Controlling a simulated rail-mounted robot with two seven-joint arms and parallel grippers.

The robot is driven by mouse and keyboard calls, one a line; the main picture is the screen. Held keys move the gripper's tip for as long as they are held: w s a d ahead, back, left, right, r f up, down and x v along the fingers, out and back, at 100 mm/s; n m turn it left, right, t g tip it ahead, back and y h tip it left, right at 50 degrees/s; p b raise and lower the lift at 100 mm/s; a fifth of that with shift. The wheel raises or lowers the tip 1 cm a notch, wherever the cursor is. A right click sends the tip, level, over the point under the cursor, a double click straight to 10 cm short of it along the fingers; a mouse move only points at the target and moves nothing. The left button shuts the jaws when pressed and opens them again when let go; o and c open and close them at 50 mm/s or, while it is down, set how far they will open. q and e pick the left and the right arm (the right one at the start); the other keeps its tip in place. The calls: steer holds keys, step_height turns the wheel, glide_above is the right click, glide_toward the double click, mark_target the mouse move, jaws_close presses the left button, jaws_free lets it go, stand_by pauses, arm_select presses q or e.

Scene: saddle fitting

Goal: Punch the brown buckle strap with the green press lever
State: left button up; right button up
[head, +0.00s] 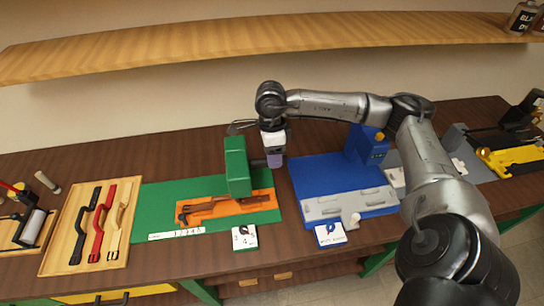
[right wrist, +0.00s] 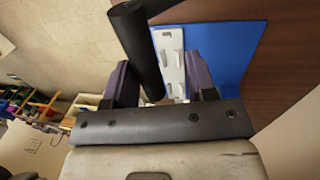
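The brown buckle strap (head: 205,209) lies in an orange holder (head: 262,201) on the green mat, under the front of the green press (head: 236,165). A dark lever end (head: 258,163) sticks out from the press's right side, largely hidden by my right gripper (head: 273,158). In the right wrist view a black cylindrical bar (right wrist: 140,45), seemingly the lever's grip, reaches down between the fingers of the gripper (right wrist: 160,85). It lies close to the left finger, with a clear gap to the right finger, so the gripper is open around it. My left gripper is not in view.
A blue mat (head: 310,175) with a grey fixture (head: 350,203) and blue machine (head: 366,145) lies right of the press. A wooden tray (head: 62,262) with black, red and tan straps stands left. A shelf (head: 200,52) spans above.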

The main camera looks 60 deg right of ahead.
steer(key=r+p, duration=0.2)
steer(key=r, duration=0.1)
steer(key=r+p, duration=0.1)
steer(key=r, duration=0.1)
steer(key=shift+w+d+r, duration=0.25)
steer(key=shift+w+d, duration=0.1)
steer(key=shift+d, duration=0.05)
stand_by(0.5)
